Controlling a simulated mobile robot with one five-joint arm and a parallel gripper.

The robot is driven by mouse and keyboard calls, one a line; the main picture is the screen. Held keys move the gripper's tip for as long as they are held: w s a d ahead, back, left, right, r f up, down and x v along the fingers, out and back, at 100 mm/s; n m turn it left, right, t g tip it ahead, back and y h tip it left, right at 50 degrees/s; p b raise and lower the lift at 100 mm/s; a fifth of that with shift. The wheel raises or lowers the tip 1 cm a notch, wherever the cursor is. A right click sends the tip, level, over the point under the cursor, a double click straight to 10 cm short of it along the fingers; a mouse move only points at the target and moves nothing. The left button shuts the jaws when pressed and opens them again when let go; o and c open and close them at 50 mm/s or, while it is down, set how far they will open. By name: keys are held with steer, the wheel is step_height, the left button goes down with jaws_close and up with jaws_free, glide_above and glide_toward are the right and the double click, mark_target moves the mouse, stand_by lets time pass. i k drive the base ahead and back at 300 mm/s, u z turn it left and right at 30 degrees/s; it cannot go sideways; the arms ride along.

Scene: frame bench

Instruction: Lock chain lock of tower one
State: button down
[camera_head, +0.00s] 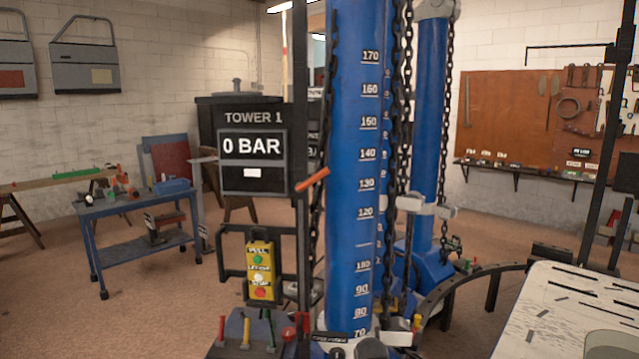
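Tower one is a tall blue column (347,215) with a white number scale, close in the middle of the view. A sign reading "TOWER 1" and "0 BAR" (253,160) stands to its left. Dark chains (398,110) hang along the column's right side, and another chain runs down its left edge. An orange handle (312,180) sticks out at a slant beside the column's left edge. I cannot tell whether it belongs to the chain lock, or whether a lock is open or shut. My gripper is not in view.
A yellow control box (260,270) with buttons hangs below the sign, above a base with coloured levers (247,330). A second blue tower (432,120) stands behind. A blue cart (140,220) is at left, a pale slotted bench (570,315) at right.

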mark_target(298, 188)
steer(key=u, duration=0.6)
steer(key=i, duration=1)
steer(key=u, duration=0.65)
